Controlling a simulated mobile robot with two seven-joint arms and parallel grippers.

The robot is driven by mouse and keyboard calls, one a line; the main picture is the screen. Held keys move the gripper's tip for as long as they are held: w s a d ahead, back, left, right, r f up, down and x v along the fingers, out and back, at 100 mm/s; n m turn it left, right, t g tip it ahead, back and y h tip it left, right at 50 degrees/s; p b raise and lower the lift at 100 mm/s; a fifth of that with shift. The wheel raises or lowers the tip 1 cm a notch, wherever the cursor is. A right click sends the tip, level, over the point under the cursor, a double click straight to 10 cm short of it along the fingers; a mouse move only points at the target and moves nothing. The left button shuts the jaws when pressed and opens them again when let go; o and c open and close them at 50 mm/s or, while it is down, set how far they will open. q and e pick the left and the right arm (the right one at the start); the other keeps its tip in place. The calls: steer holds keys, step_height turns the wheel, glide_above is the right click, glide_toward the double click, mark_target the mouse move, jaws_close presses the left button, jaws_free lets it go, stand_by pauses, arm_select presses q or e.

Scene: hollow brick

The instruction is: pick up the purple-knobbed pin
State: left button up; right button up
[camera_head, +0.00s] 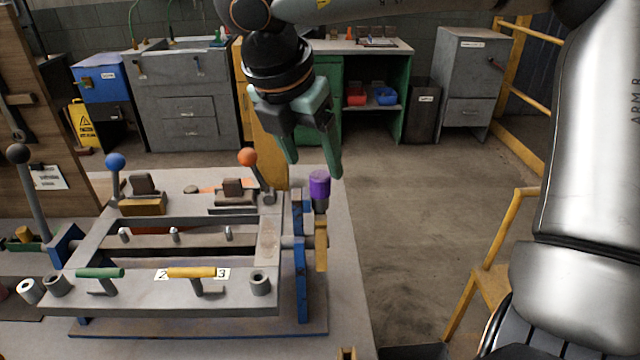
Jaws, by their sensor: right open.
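The pin with the purple knob (319,183) stands upright at the right end of the grey metal frame (180,292), by a blue upright plate and a yellow block. Its lower part is hidden. My right gripper (315,170) hangs from above with its green-grey fingers apart and pointing down. Its fingertips are close above and beside the purple knob, one finger to the left and one near its right. Nothing shows between the fingers; I cannot tell whether they touch the knob. My left gripper does not show.
A lever with an orange ball (247,157) stands just left of my right gripper. A blue-ball lever (116,161) and a black-ball lever (18,154) are further left. Green (100,273) and yellow handles (191,272) lie along the frame's front.

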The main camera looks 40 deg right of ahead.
mark_target(318, 177)
steer(key=x, duration=0.4)
steer(key=shift+s+f, duration=0.15)
steer(key=shift+f, duration=0.15)
jaws_close()
stand_by(0.3)
